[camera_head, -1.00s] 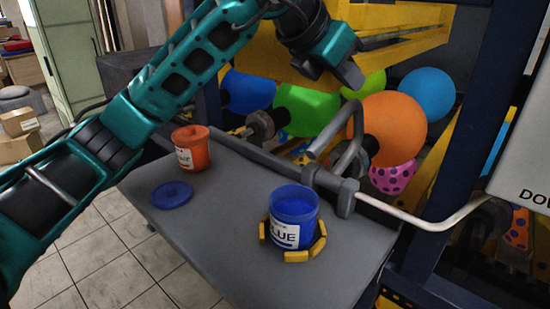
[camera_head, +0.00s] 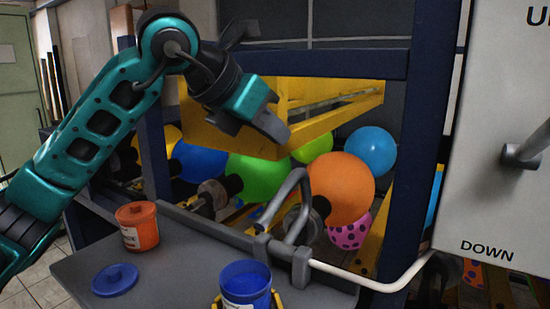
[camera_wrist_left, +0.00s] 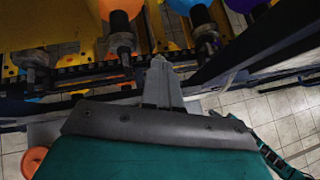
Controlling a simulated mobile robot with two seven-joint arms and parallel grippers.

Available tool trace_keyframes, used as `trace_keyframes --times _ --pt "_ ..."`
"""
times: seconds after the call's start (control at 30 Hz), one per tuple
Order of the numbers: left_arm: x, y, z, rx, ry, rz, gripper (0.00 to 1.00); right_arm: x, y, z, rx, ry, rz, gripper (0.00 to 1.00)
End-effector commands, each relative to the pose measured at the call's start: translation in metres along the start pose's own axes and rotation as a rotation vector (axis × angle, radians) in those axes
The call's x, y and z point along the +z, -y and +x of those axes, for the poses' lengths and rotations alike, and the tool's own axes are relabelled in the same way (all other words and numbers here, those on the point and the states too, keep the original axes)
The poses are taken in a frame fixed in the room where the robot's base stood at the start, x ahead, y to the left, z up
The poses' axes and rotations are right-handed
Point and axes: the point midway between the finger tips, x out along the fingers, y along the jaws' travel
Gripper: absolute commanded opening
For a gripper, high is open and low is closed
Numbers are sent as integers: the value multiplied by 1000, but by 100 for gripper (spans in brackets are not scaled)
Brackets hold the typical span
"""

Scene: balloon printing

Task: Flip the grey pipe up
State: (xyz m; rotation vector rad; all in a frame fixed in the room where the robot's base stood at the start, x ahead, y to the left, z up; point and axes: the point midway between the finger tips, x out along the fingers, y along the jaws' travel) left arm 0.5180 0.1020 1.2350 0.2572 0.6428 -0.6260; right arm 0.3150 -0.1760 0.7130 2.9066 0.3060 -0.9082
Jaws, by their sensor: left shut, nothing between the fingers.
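The grey pipe (camera_head: 292,205) is a bent loop at the back edge of the grey table, standing up from a grey clamp (camera_head: 299,264). A long white pipe (camera_head: 375,283) runs right from the clamp. My left gripper (camera_head: 276,130) is shut and empty, above and a little left of the loop's top, apart from it in the head view. It also shows in the left wrist view, fingers together (camera_wrist_left: 158,75). I cannot make out the loop there.
An orange pot (camera_head: 138,227), a blue lid (camera_head: 115,280) and an open blue pot (camera_head: 246,284) are on the grey table (camera_head: 185,275). A yellow beam (camera_head: 330,103) and several balloons (camera_head: 341,187) lie behind. A panel (camera_head: 490,120) marked DOWN stands right.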

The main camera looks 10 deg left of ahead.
Motion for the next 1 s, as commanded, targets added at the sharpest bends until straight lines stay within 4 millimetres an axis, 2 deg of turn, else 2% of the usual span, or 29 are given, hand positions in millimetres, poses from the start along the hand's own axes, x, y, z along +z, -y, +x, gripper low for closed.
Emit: trace_keyframes --times 0.03,0.2,0.4,1.0 --pt "0 0 -13 3 4 2 0 1 0 0 -1 1 0 0" --pt "0 -1 -48 4 2 1 0 1 2 1 -3 2 1 0" --pt "0 0 -72 1 0 0 0 0 2 1 -4 0 1 0" --pt "0 0 -76 0 -1 0 0 -2 2 1 -4 -4 1 0"
